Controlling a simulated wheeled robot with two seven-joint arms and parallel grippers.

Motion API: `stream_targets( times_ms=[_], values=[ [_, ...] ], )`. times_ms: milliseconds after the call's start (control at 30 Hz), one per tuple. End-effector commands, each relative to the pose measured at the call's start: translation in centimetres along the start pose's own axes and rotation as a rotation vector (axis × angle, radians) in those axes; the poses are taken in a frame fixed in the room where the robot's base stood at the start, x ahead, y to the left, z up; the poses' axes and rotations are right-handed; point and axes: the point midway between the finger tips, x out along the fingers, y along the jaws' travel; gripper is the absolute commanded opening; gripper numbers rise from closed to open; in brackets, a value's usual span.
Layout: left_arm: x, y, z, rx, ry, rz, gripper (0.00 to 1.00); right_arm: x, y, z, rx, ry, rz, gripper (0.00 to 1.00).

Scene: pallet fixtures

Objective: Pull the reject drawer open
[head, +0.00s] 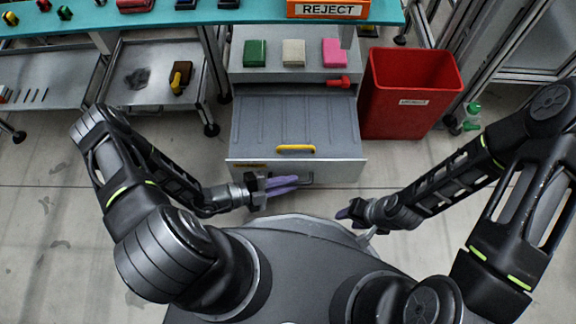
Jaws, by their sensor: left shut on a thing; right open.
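The drawer (340,171) has a pale front panel with a small orange label at its left and a metal bar handle (308,180). It is below the orange REJECT sign (328,10). My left gripper (284,184), with purple fingers, is at the drawer front and shut on the bar handle; the fingers hide the handle's left part. My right gripper (350,213) is open and empty, in front of and to the right of the drawer, apart from it.
Green (255,53), beige (293,53) and pink (334,52) blocks stand on the grey unit, with a red knob (338,82) below. A red bin (408,95) stands to the right. A wheeled cart (150,85) is at left.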

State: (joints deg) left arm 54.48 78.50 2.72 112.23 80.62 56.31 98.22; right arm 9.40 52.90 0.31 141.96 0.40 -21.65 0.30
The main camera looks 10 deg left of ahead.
Motion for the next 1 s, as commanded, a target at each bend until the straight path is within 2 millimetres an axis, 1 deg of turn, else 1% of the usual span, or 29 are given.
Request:
stream_targets(
  times_ms=[167, 500, 533, 633, 867, 1000],
  values=[
    [-0.42, 0.62, -0.79, -0.001, -0.001, 0.000, 0.00, -0.31, -0.08, 0.05, 0.000, -0.002, 0.000, 0.41],
    [-0.45, 0.72, -0.82, 0.000, -0.002, 0.001, 0.00, -0.29, -0.07, 0.07, 0.000, -0.002, 0.000, 0.41],
    [-0.45, 0.72, -0.81, 0.000, -0.002, 0.001, 0.14, -0.29, -0.07, 0.07, 0.000, -0.002, 0.000, 0.41],
    [-0.44, 0.70, -0.81, 0.000, -0.002, 0.000, 0.22, -0.29, -0.07, 0.06, 0.000, -0.002, 0.000, 0.41],
    [-0.43, 0.67, -0.82, 0.000, -0.001, 0.000, 0.22, -0.29, -0.08, 0.06, 0.000, -0.002, 0.000, 0.41],
    [-1.04, 0.60, -0.81, 0.001, -0.002, 0.000, 0.22, -0.50, -0.14, 0.07, 0.000, -0.003, 0.000, 0.41]
  ],
)
